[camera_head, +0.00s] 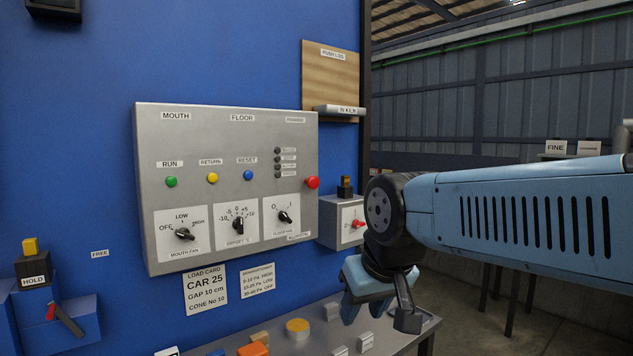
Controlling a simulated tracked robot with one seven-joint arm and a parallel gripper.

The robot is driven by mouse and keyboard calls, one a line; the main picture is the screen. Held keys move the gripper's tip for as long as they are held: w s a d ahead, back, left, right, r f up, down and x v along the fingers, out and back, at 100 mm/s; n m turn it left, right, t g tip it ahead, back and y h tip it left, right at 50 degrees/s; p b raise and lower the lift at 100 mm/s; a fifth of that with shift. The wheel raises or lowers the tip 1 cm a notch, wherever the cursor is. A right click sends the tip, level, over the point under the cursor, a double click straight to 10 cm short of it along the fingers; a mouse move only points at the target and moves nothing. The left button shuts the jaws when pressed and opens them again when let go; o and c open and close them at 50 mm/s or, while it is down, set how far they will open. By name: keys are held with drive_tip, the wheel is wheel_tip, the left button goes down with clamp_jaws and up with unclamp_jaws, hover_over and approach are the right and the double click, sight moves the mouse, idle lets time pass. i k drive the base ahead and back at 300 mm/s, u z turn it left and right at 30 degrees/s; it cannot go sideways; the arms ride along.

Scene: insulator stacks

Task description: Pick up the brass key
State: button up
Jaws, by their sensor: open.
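No clear key shape shows, and I cannot tell for certain which thing is the brass key. A small dark block with a brass-yellow top (345,182) stands on the grey switch box (342,222) at the panel's right. A brighter yellow piece (30,246) sits on the dark block labelled HOLD (34,275) at the far left. My gripper (380,314) is open and points down, below and right of the switch box, in front of the shelf's right part. It appears empty and apart from both yellow-topped blocks.
The grey control panel (225,125) with knobs and buttons is fixed to the blue wall (230,45). A grey shelf (318,339) below carries a yellow-topped disc (297,327), an orange block (253,349) and several small grey blocks.

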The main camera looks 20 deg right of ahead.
sight(346, 179)
drive_tip(key=i, duration=0.9)
drive_tip(key=z, duration=0.1)
